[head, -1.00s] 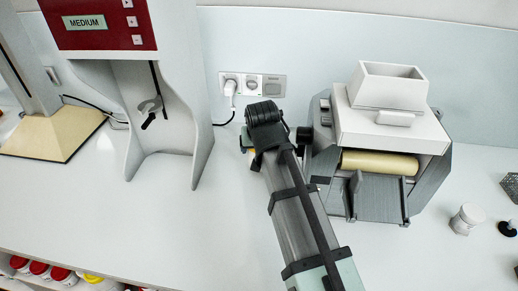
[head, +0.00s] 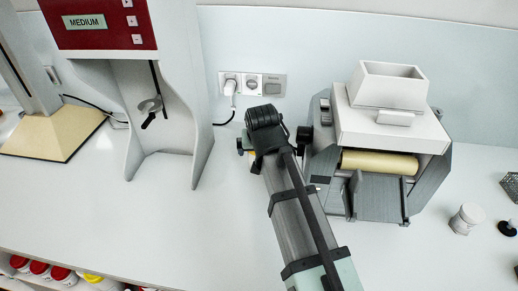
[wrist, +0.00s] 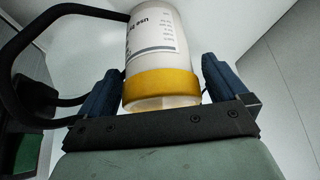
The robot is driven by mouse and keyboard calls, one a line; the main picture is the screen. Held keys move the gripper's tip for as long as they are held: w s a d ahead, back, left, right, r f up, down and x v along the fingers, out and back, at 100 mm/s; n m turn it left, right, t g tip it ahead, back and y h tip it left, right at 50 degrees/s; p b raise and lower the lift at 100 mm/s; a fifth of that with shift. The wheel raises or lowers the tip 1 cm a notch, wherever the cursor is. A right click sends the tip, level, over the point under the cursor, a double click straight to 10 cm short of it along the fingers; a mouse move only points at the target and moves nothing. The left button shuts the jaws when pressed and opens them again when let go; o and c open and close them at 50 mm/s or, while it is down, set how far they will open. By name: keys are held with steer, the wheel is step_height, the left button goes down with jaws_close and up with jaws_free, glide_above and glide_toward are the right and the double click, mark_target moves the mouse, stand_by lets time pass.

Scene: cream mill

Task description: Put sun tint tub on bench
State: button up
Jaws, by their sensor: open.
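A white tub with a yellow-orange lid and a printed label (wrist: 155,45) is between my gripper's two blue fingers in the wrist view. Its lid is nearest the gripper's palm, and its body reaches away from it, against a pale surface. My gripper (wrist: 158,85) is open, with a gap showing beside the lid on the right. In the head view my gripper (head: 250,152) is low over the back of the white bench (head: 185,215), between the two machines. Only a sliver of yellow shows there, and my arm hides the rest. I cannot see the tub's base.
A tall machine with a red "MEDIUM" panel (head: 97,22) stands left, and a roller mill (head: 385,130) stands close on the right. Wall sockets (head: 252,84) are behind. A white jar (head: 467,219) stands far right. Red- and yellow-lidded tubs (head: 62,274) sit below the front edge.

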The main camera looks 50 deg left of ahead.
steer(key=v, duration=1.2)
